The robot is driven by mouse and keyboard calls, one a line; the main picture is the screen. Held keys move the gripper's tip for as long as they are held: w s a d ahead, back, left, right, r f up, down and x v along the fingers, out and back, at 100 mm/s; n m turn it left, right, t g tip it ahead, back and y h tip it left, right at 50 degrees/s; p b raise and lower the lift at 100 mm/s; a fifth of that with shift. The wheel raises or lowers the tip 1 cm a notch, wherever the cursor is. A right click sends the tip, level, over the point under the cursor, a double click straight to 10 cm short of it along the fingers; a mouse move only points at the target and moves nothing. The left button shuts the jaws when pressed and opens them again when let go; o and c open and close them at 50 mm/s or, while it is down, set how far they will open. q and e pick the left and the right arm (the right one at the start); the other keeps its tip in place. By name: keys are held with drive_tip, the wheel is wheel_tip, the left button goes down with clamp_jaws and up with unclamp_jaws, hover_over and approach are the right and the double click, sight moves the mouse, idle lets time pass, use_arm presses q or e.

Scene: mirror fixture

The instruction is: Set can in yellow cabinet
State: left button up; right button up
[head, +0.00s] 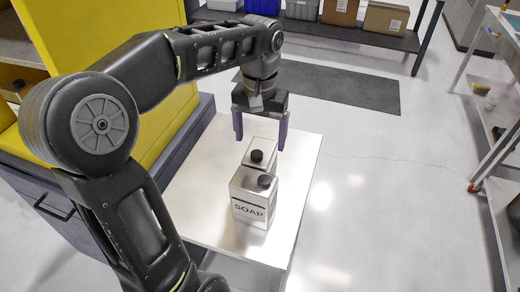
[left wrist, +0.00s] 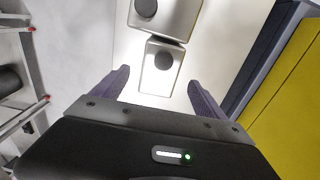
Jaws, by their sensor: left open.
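Two white cans with black caps stand upright on a white table (head: 205,170). The front can (head: 253,213) is labelled SOAP; the rear can (head: 250,151) is partly hidden behind it. In the left wrist view, one can (left wrist: 180,22) is at the top edge, and the other can (left wrist: 160,82) lies between the finger lines. My left gripper (head: 260,142) is open and empty, pointing down above the rear can. Its fingers also show in the left wrist view (left wrist: 158,82). The yellow cabinet (head: 95,30) stands left of the table, partly hidden by my left arm.
A dark blue drawer unit (head: 45,207) is below the yellow cabinet. A black rack (head: 345,35) with boxes stands at the back, with a dark mat (head: 335,88) before it. A workbench (head: 503,95) is at right. The floor right of the table is clear.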

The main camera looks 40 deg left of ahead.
use_arm(q)
drive_tip(key=shift+r, duration=0.75)
drive_tip(key=shift+d, duration=0.1)
